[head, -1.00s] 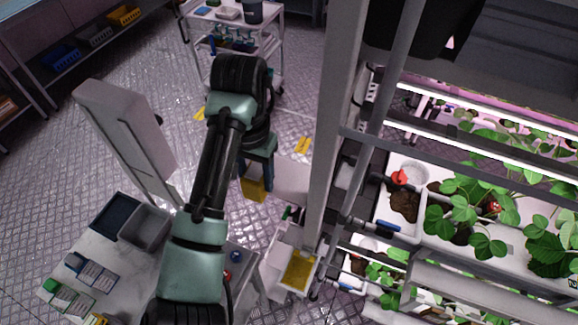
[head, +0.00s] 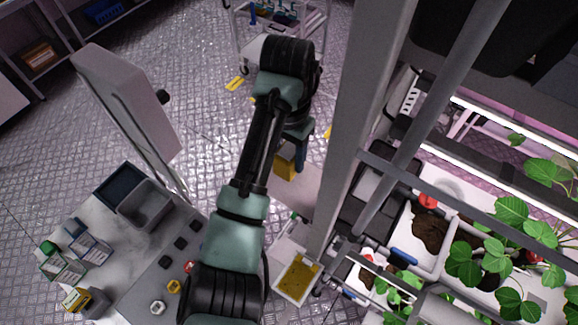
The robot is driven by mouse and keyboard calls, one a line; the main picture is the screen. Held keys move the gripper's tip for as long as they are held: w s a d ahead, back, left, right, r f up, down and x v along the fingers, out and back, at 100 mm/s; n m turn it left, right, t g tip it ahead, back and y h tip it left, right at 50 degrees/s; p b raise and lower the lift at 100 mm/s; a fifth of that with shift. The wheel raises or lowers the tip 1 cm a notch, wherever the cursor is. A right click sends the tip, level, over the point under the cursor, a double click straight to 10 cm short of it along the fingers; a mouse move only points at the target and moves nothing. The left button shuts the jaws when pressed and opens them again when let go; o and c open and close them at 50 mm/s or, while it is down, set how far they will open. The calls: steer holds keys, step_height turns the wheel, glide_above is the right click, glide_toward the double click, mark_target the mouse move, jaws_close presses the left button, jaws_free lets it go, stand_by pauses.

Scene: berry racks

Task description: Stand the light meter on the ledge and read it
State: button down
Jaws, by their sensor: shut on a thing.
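My gripper (head: 296,155) hangs from my arm in the middle of the head view, left of the rack post. It is shut on a yellow, block-shaped thing, which looks like the light meter (head: 285,167). The meter is partly hidden by the gripper, and its display does not show. A pale flat surface (head: 297,190), possibly the ledge, lies just below and to the right of it in the picture. I cannot tell whether the meter touches that surface.
The rack post (head: 355,110) stands close on the right, with planters of strawberry plants (head: 500,240) beyond. A yellow-bottomed tray (head: 298,278) sits low beside the post. A deck at lower left carries bins (head: 145,205), bottles and a yellow-black device (head: 86,302). A cart (head: 280,25) stands behind.

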mark_target(288, 151)
steer(key=shift+f+p, duration=0.45)
steer(key=shift+f, duration=1.15)
steer(key=shift+f, duration=0.15)
steer(key=shift+c, duration=1.4)
jaws_free()
step_height(288, 151, up, 12)
steer(key=p, duration=0.4)
